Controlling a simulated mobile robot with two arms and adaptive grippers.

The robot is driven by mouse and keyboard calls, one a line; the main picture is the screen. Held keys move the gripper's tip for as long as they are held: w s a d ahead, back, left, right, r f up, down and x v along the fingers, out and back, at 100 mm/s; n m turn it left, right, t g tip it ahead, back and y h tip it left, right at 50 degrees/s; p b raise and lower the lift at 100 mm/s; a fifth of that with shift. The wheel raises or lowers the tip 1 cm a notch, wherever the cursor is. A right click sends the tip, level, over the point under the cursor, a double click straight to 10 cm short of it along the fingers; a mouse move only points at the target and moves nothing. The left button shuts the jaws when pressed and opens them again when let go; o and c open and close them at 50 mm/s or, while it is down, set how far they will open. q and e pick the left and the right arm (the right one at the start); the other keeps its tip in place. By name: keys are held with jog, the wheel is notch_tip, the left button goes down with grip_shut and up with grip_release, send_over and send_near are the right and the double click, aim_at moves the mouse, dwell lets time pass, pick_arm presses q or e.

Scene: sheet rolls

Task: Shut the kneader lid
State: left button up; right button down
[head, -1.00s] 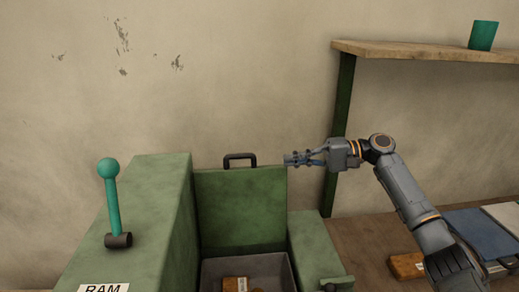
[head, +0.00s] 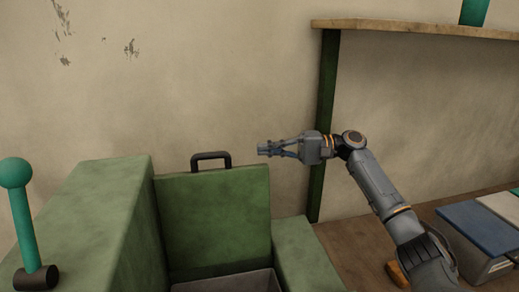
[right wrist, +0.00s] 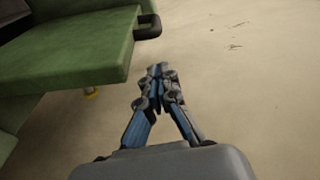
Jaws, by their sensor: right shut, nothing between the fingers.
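The green kneader lid (head: 213,220) stands open and upright behind the kneader's grey bin (head: 228,283). Its dark handle (head: 211,156) sits on its top edge. In the right wrist view the lid (right wrist: 75,48) is at the upper left, with the handle (right wrist: 148,26) at its corner. My right gripper (head: 262,149) is shut and empty. In the head view it appears to the right of the handle, apart from it. It also shows in the right wrist view (right wrist: 157,72), below the handle. My left gripper is not in view.
A green housing (head: 95,225) with a teal lever (head: 24,225) stands left of the lid. A lower green block (head: 302,255) is on the right. A wooden shelf (head: 430,29) on a green post is at the right, above a bench with blue-topped things (head: 480,230).

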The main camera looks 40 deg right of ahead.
pick_arm(q)
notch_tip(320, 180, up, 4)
jog(key=p, duration=0.3)
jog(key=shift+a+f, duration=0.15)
pick_arm(e)
jog(key=x, duration=0.8)
jog(key=shift+s+a, duration=0.15)
jog(key=shift+r, duration=0.1)
